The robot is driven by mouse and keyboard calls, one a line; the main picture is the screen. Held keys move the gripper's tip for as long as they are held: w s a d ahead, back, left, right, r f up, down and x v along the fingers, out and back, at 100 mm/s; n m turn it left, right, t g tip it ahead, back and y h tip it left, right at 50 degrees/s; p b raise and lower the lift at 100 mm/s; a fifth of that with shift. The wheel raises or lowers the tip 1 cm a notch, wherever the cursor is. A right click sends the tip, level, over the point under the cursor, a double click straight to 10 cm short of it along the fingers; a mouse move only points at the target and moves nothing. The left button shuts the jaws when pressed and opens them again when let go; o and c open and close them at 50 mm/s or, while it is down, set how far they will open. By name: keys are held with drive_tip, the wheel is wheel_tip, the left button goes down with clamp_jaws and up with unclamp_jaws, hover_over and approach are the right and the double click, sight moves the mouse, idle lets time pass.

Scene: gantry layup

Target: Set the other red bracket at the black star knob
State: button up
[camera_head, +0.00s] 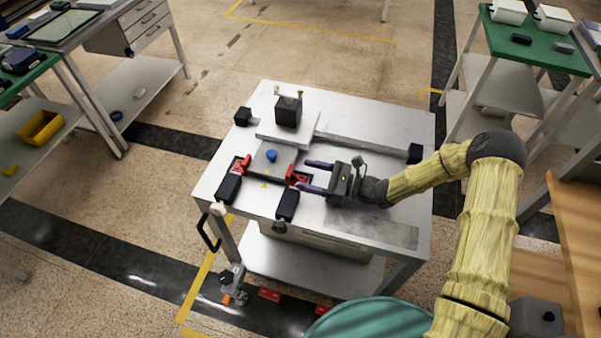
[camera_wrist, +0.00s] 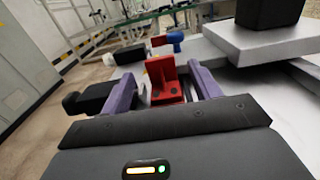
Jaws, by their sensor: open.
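A red bracket (camera_head: 296,177) stands at the right side of the grey plate (camera_head: 265,168) on the table. A second red bracket (camera_head: 241,165) is at the plate's left side, beside a black block. My gripper (camera_head: 316,177) is open, its two purple fingers pointing left toward the right bracket. In the wrist view this L-shaped bracket (camera_wrist: 165,75) shows between the open fingers, and I cannot tell whether either touches it. A dark round knob (camera_head: 279,227) is at the table's front edge; I cannot tell if it is the black star knob.
A blue knob (camera_head: 271,155) stands on the plate. Two black blocks (camera_head: 228,188) (camera_head: 288,205) lie near the front edge. A raised plate with a black cube (camera_head: 288,111) is behind. A metal rail (camera_head: 360,144) crosses the back. The table's right front is bare.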

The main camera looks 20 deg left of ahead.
sight(346, 212)
drive_tip(key=d, duration=0.5)
drive_tip(key=d+b, duration=0.1)
drive_tip(key=d, duration=0.2)
drive_tip(key=shift+w+d, duration=0.25)
drive_tip(key=shift+w, duration=0.15)
drive_tip(key=shift+s+d+r+n+g+h, duration=0.15)
drive_tip(key=shift+s+d+n+g+h, duration=0.05)
drive_tip(key=shift+s+n+g+h, duration=0.25)
drive_tip(key=s+d+n+g+h, duration=0.1)
drive_tip(key=s+n+h, duration=0.1)
drive_tip(key=s+d+r+n+g+h, duration=0.1)
drive_tip(key=s+d+n+h, duration=0.1)
drive_tip(key=shift+s+d, duration=0.1)
drive_tip(key=s+d+n+h, duration=0.1)
drive_tip(key=d, duration=0.1)
drive_tip(key=s+d+r+n+h, duration=0.1)
drive_tip(key=d+h, duration=0.1)
drive_tip(key=s+d+n+h, duration=0.1)
drive_tip(key=d+n+h, duration=0.1)
drive_tip(key=shift+s+d+r, duration=0.15)
drive_tip(key=shift+d+r, duration=0.05)
drive_tip(key=s+d+r+n+t+h, duration=0.1)
drive_tip(key=d+r+n+t+h, duration=0.2)
drive_tip(key=d, duration=0.5)
drive_tip(key=s+d+r+n+t+h, duration=0.2)
drive_tip(key=d+r+n+t+h, duration=0.2)
drive_tip(key=d+r, duration=0.4)
drive_tip(key=shift+s+n+h, duration=0.15)
drive_tip(key=shift+n+h, duration=0.3)
drive_tip(key=shift+h, duration=0.1)
